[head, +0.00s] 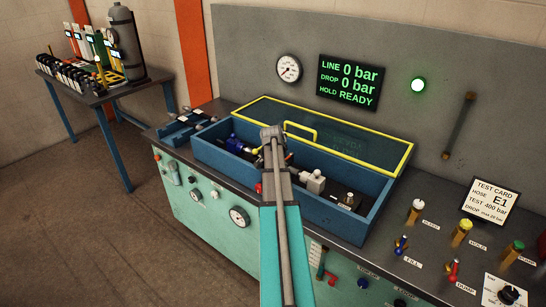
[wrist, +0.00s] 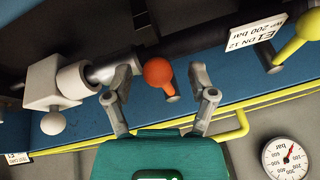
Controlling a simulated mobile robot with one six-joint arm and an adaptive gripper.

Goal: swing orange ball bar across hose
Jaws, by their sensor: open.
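The orange ball bar (wrist: 158,75), a round orange knob on a short grey bar, stands between the spread fingers of my gripper (wrist: 161,84) in the wrist view. The fingers are open, one on each side of the ball, with gaps showing. The dark hose (wrist: 205,36) runs behind it across the wrist view and carries a white tag (wrist: 254,42) reading E1 DN 12, WP 200 bar. In the head view my arm reaches over the blue trough (head: 222,162) and hides the orange ball.
The trough's clear lid (head: 360,148) with yellow frame and handle stands raised behind. A white block fitting (wrist: 50,84) and a yellow ball (wrist: 310,27) flank the hose. The display (head: 349,82) reads 0 bar, READY. The test card (head: 490,201) reads E1, 400 bar.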

